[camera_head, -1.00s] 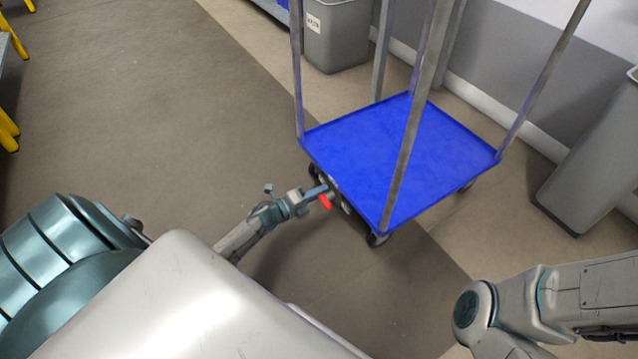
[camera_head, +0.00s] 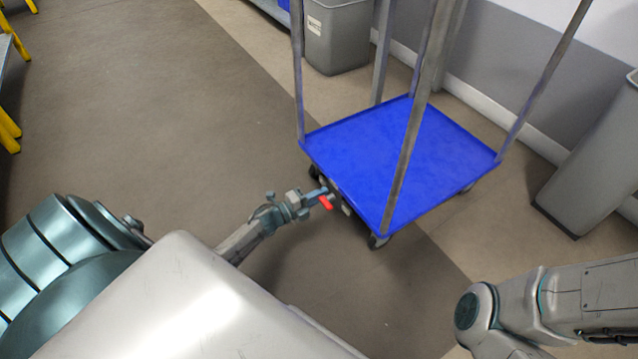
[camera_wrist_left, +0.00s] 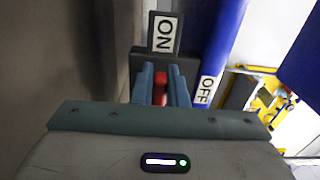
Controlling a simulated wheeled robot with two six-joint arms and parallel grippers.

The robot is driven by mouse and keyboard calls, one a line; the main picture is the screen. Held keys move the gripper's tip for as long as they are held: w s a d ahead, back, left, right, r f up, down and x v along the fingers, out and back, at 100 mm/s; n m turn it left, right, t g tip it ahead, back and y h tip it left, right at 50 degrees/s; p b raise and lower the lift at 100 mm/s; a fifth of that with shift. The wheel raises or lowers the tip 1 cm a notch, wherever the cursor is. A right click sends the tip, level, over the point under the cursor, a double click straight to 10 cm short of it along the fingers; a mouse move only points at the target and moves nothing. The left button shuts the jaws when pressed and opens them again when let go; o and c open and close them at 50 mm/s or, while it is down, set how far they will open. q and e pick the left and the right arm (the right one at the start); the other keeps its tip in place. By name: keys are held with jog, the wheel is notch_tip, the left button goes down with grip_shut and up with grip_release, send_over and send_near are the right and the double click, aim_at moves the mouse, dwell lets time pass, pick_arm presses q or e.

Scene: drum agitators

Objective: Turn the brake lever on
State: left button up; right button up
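The red brake lever (camera_head: 326,203) sticks out at the near left edge of the blue cart (camera_head: 400,150), low by the wheels. In the left wrist view the red lever (camera_wrist_left: 160,82) lies between the two blue-grey fingers of my left gripper (camera_wrist_left: 161,90), which fill in on both sides of it; they look closed on it. My left gripper (camera_head: 315,194) also shows in the head view at the cart's edge. An ON label (camera_wrist_left: 165,33) stands straight beyond the fingers; an OFF label (camera_wrist_left: 207,90) is to the right. My right gripper is out of view.
Tall posts rise from the cart's corners. A grey bin (camera_head: 338,38) stands behind the cart, another grey bin (camera_head: 597,160) to its right near the wall. The floor left of the cart is clear. Yellow-legged furniture (camera_head: 12,90) is at the far left.

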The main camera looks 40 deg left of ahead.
pick_arm(q)
jog(key=o, duration=0.4)
jog(key=shift+o, duration=0.2)
jog(key=shift+s, duration=0.1)
jog(key=shift+s+a, duration=0.2)
jog(key=shift+s, duration=0.1)
jog(key=p+v, duration=0.3)
jog(key=v, duration=0.7)
jog(key=shift+d, duration=0.1)
